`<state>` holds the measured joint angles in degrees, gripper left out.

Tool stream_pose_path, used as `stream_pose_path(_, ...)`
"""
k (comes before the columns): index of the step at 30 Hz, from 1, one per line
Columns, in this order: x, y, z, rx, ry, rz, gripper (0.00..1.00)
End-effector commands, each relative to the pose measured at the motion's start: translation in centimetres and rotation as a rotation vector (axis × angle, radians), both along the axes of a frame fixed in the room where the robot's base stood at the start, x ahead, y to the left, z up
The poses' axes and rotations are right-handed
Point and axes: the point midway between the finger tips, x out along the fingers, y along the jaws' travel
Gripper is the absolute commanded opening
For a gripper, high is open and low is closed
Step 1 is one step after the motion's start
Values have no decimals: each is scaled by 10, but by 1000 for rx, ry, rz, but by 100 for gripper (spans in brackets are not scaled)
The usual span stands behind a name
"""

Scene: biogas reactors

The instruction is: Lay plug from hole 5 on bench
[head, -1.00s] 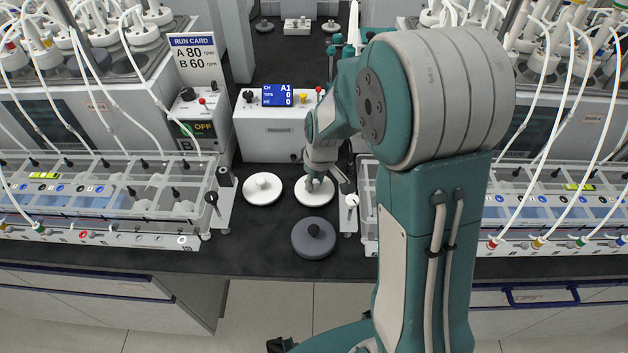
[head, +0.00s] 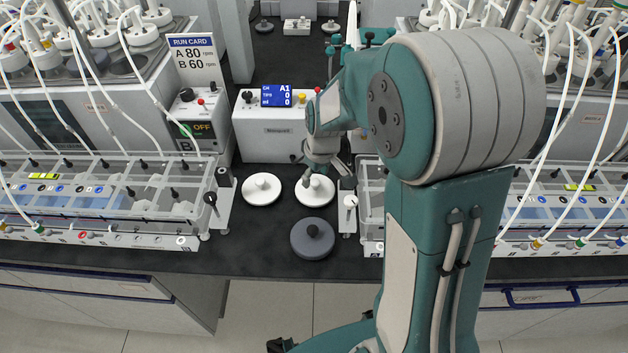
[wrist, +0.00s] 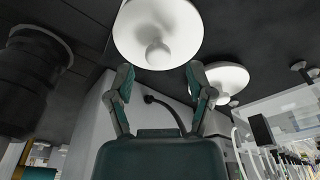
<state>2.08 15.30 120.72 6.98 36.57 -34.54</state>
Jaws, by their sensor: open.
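A white round plug with a central knob (head: 315,190) lies on the dark bench, just in front of my gripper (head: 325,174). A second white plug (head: 262,189) lies to its left. A dark grey plug with a black knob (head: 313,238) lies nearer the bench's front edge. In the wrist view, my gripper (wrist: 159,77) is open and empty, its fingers spread. A white plug (wrist: 157,30) with its knob shows just beyond the fingertips, apart from them. Another white plug (wrist: 228,82) shows behind the right finger. I cannot tell which plug came from hole 5.
A control box with a blue display (head: 278,97) stands behind the plugs. Clear-walled racks stand at the left (head: 110,200) and right (head: 560,200), with hanging tubes above. A run card (head: 195,58) stands at the back left. Bare bench (head: 260,245) lies left of the grey plug.

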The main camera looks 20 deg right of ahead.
Motion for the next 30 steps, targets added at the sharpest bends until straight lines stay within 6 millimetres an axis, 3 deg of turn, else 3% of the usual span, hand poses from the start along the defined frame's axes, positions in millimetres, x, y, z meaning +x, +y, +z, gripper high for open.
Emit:
stream_pose_path(9,-8,-5,66,0,-4,-1,68)
stream_pose_path(19,-19,-6,99,-1,-15,-16,68)
stream_pose_path(23,-45,-3,123,0,-62,-78,68)
stream_pose_path(30,-110,1,162,15,-171,-233,68)
